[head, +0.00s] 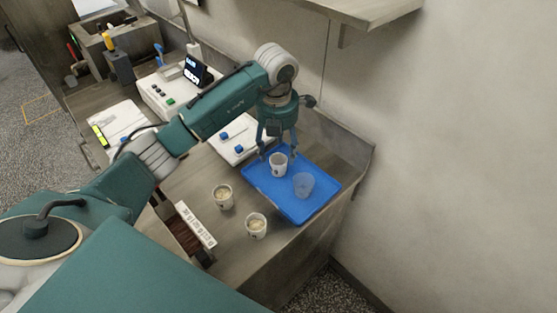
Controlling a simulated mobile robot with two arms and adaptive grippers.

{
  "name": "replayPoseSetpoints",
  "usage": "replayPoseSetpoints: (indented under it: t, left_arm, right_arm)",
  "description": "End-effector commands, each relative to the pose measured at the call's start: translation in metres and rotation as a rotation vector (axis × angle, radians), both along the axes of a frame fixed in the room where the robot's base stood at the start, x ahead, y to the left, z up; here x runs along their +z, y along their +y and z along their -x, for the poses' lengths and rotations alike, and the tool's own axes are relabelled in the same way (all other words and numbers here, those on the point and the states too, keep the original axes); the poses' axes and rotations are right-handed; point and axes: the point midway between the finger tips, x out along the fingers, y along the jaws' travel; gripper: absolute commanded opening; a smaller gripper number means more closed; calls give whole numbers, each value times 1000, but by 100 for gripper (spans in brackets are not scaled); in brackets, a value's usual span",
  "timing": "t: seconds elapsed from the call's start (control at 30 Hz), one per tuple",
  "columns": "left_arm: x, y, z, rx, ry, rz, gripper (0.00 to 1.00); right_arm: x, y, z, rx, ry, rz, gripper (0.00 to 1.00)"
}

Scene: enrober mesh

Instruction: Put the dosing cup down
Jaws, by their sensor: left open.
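My left gripper (279,153) is open and points down over the blue tray (293,214). Its fingers are on either side of the upper part of a small white cup (278,167) with a dark mark, which appears to stand upright on the tray. I cannot tell whether the fingers touch it. A translucent cup (303,186) stands on the tray just right of the white one. The frame does not settle which of these two is the dosing cup. My right gripper is not in view.
Two white cups with beige contents, one farther (223,198) and one nearer (257,226), stand on the counter left of the tray. A white labelled strip (196,225) lies nearby. A control box (171,96) is farther back. A wall rises behind the tray; a shelf (365,12) hangs above.

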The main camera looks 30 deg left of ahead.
Motion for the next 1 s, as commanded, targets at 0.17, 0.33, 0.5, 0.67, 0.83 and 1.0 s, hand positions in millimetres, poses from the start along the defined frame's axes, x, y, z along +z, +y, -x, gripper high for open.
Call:
replayPoseSetpoints:
  t: [0.17,0.33,0.5,0.67,0.83,1.0]
  left_arm:
    - [37,0,1,0,-6,-1,57]
    - [63,-1,4,1,-2,-2,57]
    - [72,-1,6,0,1,-1,57]
    - [73,-1,6,0,2,0,57]
    - [72,-1,6,0,1,0,57]
    - [72,-2,6,0,1,0,57]
  right_arm:
    - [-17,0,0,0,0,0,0]
    - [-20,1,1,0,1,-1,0]
    - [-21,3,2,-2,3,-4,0]
    - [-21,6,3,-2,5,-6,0]
    - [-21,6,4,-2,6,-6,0]
    - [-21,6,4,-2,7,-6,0]
